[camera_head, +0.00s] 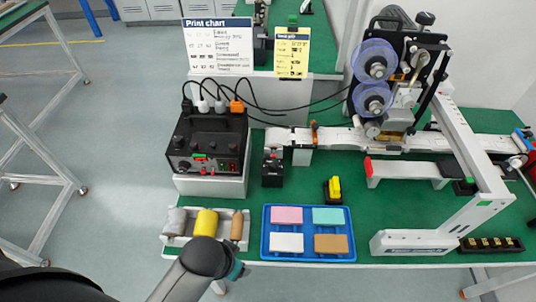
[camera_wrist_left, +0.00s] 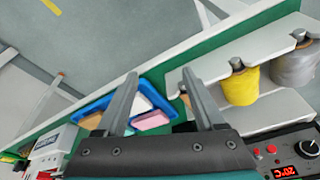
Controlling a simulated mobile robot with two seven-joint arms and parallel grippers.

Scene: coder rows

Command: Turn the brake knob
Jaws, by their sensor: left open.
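The coder unit (camera_head: 400,85) stands at the back right in the head view, with two bluish reels, an upper one (camera_head: 364,58) and a lower one (camera_head: 364,98), each with a round hub. I cannot tell which round part is the brake knob. My left gripper (camera_wrist_left: 160,73) is open and empty in the left wrist view, its two fingers apart. In the head view its arm comes in at the bottom, left of and well below the coder, and its fingers are hidden. My right gripper is in neither view.
A black control box (camera_head: 207,145) with cables stands at the left. A tray (camera_head: 170,240) holds grey and yellow rolls. A blue tray (camera_head: 266,230) holds coloured blocks. A white frame (camera_head: 472,140) stands before the coder.

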